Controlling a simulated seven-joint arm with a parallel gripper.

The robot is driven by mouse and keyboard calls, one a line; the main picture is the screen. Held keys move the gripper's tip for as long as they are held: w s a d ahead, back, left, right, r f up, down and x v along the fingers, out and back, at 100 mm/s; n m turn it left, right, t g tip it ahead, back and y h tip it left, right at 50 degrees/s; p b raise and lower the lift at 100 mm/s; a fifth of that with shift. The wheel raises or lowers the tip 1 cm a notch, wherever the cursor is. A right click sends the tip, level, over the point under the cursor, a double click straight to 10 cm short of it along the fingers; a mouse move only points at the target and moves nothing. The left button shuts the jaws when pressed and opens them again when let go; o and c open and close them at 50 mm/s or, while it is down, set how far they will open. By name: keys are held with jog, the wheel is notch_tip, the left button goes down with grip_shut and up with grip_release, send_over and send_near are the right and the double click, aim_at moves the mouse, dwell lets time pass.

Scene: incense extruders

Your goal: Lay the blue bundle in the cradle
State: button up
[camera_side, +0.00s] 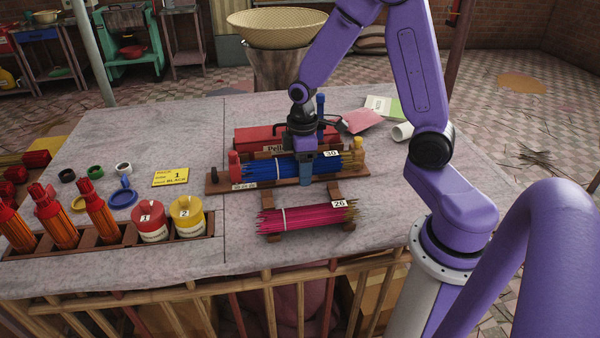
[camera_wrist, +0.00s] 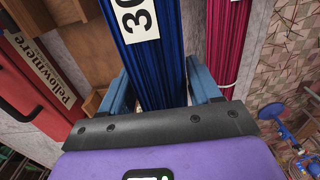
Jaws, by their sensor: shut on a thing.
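In the wrist view the blue fingers of my gripper (camera_wrist: 162,88) stand on both sides of the blue bundle (camera_wrist: 155,62). The rack has a red post, a blue post and a yellow post. I cannot tell whether the bundle rests on the rack or hangs just above it. My gripper hides part of it.
A red box (camera_side: 250,138) stands behind. The table (camera_side: 400,240) is clear at right front.

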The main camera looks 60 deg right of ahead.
notch_tip(320, 180, up, 7)
jog(key=shift+w+r, duration=0.1)
jog(key=shift+r, duration=0.05)
jog(key=shift+w+d+r, duration=0.15)
jog(key=shift+w+d, duration=0.2)
jog(key=shift+w, duration=0.05)
jog(key=w+d, duration=0.6)
jog(key=d, duration=0.1)
jog(key=shift+w+d+f, duration=0.1)
jog(key=shift+d+f, duration=0.05)
jog(key=shift+f, duration=3.25)
jog(key=shift+w+d+f, duration=0.1)
jog(key=shift+f, duration=3.3)
jog(key=o, duration=1)
jog(key=shift+o, duration=0.2)
